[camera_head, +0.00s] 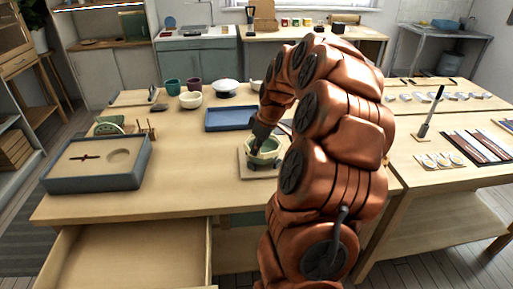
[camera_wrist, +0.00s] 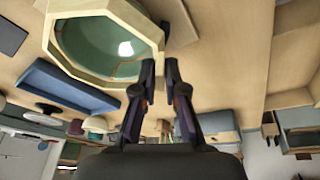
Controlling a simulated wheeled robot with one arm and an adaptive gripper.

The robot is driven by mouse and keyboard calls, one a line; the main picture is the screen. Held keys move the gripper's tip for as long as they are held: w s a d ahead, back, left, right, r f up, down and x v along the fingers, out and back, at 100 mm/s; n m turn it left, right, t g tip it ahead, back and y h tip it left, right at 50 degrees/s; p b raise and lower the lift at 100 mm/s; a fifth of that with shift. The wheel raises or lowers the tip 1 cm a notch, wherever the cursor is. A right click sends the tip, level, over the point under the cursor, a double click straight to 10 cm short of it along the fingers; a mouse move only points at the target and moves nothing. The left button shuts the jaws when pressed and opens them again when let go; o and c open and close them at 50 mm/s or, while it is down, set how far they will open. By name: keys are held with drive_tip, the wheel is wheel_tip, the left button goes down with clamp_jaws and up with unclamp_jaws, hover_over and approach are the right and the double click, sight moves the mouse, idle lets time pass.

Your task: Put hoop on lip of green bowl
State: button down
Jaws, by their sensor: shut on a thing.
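The green bowl (camera_head: 264,158) stands on a small pale board (camera_head: 246,172) on the wooden table, under my gripper (camera_head: 258,144). In the wrist view the bowl's green inside (camera_wrist: 95,45) shows with thin gold-brown seams. A pale, angular hoop (camera_wrist: 141,22) frames the bowl's mouth there; whether it rests on the lip or hangs just above it I cannot tell. My gripper's fingers (camera_wrist: 160,66) are close together at the hoop's edge and shut on it. The exact contact is partly hidden by the fingertips.
A blue tray (camera_head: 230,126) lies just behind the bowl. A grey box (camera_head: 97,182) with a pale top is at the left. Cups, a cream bowl (camera_head: 190,100) and a white dish (camera_head: 226,93) stand at the back. The table front is clear; a drawer (camera_head: 135,262) is open below.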

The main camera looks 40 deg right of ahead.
drive_tip(key=shift+f+b, duration=0.25)
drive_tip(key=shift+b, duration=0.2)
idle(0.3)
idle(0.5)
drive_tip(key=c, duration=1.2)
unclamp_jaws()
drive_tip(key=shift+o, duration=0.2)
drive_tip(key=o, duration=0.5)
drive_tip(key=shift+r, duration=0.2)
drive_tip(key=shift+r, duration=2.85)
